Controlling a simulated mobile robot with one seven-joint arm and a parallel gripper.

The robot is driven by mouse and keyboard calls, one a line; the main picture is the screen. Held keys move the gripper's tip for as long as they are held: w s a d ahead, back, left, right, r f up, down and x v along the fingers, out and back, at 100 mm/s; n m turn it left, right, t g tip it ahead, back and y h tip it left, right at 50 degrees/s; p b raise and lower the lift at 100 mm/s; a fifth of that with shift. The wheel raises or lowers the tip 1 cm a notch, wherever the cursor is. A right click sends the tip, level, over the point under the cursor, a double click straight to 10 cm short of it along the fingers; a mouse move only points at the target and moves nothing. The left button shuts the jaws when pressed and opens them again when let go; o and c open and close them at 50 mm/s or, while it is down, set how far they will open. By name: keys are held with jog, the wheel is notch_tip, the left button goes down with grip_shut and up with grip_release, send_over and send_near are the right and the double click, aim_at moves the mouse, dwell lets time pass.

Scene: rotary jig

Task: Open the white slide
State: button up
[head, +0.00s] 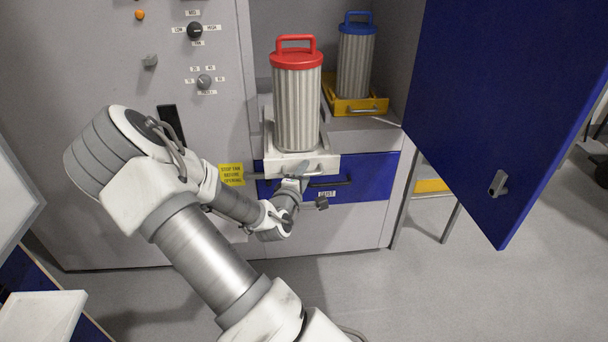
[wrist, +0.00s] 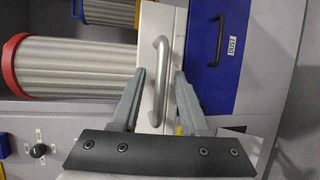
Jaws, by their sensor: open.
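The white slide (head: 272,166) sits at the front of the open cabinet, with the red-topped ribbed filter (head: 297,110) standing on it. In the wrist view, turned on its side, the slide's white front (wrist: 150,22) carries a grey bar handle (wrist: 163,60). My gripper (head: 302,172) is at the slide's front. In the wrist view my gripper (wrist: 160,82) is open, one finger on each side of the handle in the picture. I see no clear contact, and the depth of the fingers around the bar is hard to tell. The fingers partly hide the slide front.
A blue drawer (head: 375,175) labelled DUST, with a dark handle, lies just below the slide. A blue-topped filter (head: 355,62) stands on a yellow slide (head: 340,105) behind right. The blue door (head: 500,110) hangs open at right. A yellow sign (head: 231,174) is at left.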

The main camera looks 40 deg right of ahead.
jog(key=p+v, duration=0.9)
jog(key=v, duration=0.8)
jog(key=shift+a+r+p, duration=0.15)
jog(key=shift+p, duration=0.2)
